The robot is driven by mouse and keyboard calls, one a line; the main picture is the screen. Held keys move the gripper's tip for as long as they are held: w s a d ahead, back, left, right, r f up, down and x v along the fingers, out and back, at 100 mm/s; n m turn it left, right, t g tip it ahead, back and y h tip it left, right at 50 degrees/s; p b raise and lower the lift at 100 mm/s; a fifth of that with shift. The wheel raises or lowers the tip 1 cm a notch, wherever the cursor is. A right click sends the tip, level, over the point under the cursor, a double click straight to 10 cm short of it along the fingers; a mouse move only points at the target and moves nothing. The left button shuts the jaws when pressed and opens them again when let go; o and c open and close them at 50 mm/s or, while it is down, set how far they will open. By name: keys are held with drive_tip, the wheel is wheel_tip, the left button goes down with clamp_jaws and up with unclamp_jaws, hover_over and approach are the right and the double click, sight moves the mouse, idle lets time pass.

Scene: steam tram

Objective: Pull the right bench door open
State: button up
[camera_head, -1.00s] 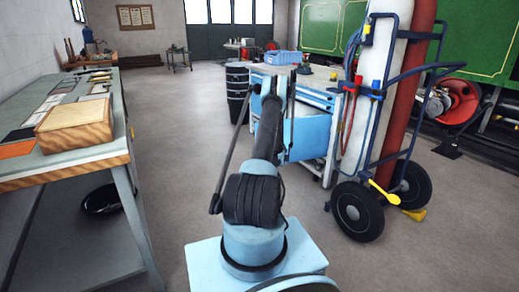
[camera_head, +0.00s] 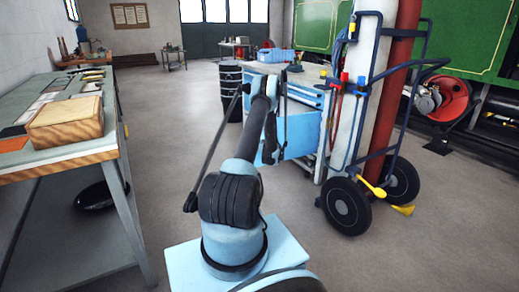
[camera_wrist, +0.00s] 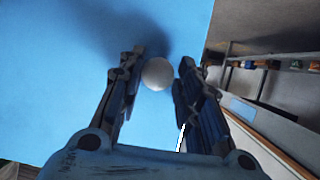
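The right bench door (camera_head: 300,135) is a flat light-blue panel on the front of the workbench. In the head view it stands out at an angle from the bench, partly open. In the wrist view the door (camera_wrist: 60,60) fills the left and middle, with its edge at right. A round whitish knob (camera_wrist: 157,73) sticks out from it. My gripper (camera_wrist: 160,68) has one dark finger on each side of the knob, close against it, and appears shut on it. In the head view my arm hides the gripper's fingertips and the knob.
The workbench (camera_head: 310,75) carries a blue crate (camera_head: 275,55). A bottle trolley (camera_head: 347,205) stands close at its right. Black bins (camera_head: 231,90) stand behind my arm. A long table (camera_head: 60,165) with a wooden box (camera_head: 65,125) runs along the left. The floor between is clear.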

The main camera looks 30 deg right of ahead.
drive_tip(key=shift+o, duration=0.9)
drive_tip(key=shift+a, duration=0.2)
drive_tip(key=shift+d, duration=0.15)
drive_tip(key=v, duration=1.2)
